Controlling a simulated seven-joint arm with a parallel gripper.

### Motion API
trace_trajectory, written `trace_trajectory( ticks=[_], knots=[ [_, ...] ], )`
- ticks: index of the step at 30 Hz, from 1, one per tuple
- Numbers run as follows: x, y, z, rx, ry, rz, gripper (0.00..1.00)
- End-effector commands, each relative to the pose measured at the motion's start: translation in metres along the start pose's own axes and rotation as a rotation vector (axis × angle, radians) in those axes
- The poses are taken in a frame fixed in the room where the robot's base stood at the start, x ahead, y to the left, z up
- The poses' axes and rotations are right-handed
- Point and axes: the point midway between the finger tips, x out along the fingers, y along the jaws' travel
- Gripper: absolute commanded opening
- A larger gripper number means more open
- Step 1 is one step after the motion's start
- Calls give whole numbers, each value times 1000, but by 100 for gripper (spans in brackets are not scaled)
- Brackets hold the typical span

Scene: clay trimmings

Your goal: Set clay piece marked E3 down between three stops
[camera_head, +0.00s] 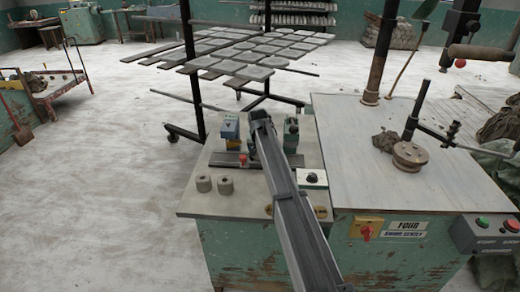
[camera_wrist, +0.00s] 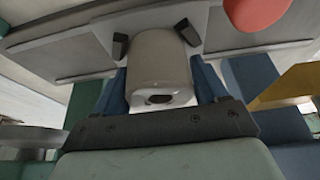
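In the wrist view a pale grey clay piece (camera_wrist: 160,65), a short cylinder with a dark hole in its near end, sits between the two blue fingers of my gripper (camera_wrist: 154,40). Dark tips touch or nearly touch its sides, so it appears gripped. No mark is readable on it. It is over a grey plate (camera_wrist: 75,50); I cannot tell whether it rests there. In the head view my arm hides the gripper and held piece. The three stops cannot be made out clearly.
Two clay pieces (camera_head: 204,184) (camera_head: 225,186) stand at the bench's left front. A blue device (camera_head: 230,128) with yellow parts, a red knob (camera_head: 243,158), a green device (camera_head: 291,135) and a white switch box (camera_head: 313,179) crowd the work area. The bench's front left (camera_head: 200,208) is clear.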

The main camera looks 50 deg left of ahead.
Motion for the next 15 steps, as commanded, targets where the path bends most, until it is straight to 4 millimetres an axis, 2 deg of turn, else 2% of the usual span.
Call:
trace_trajectory(
  ticks=[1, 6, 15],
  knots=[
    [0, 0, 0, 0, 0, 0, 77],
    [0, 0, 0, 0, 0, 0, 93],
    [-3, 0, -1, 0, 0, 0, 93]
  ],
)
